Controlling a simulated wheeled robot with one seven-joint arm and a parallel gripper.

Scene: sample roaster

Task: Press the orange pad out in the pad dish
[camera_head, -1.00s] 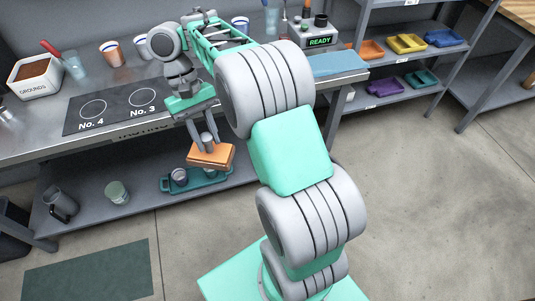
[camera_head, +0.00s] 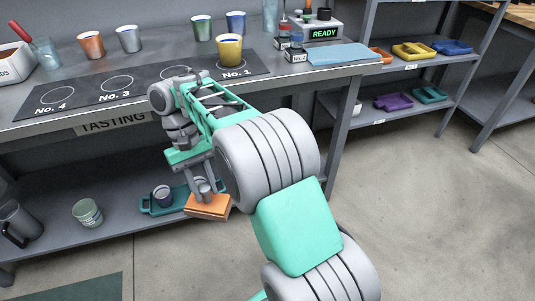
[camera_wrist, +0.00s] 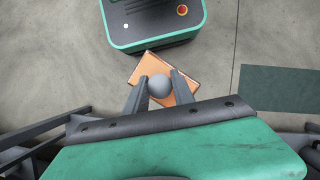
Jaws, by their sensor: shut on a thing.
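The orange pad (camera_head: 207,207) is a square orange block with a grey round knob on top. My gripper (camera_head: 204,190) is shut on that knob, with the pad hanging below the fingers in front of the bench. In the wrist view the pad (camera_wrist: 150,64) lies beyond the fingertips, over the floor, and the knob sits between the two fingers (camera_wrist: 159,80). I cannot make out a thing that is surely the pad dish in either view.
The tasting bench (camera_head: 60,126) has a dark numbered mat (camera_head: 88,92), a yellow cup (camera_head: 229,50) and other cups behind. A blue cloth (camera_head: 338,54) lies at its right. Coloured trays fill the right rack.

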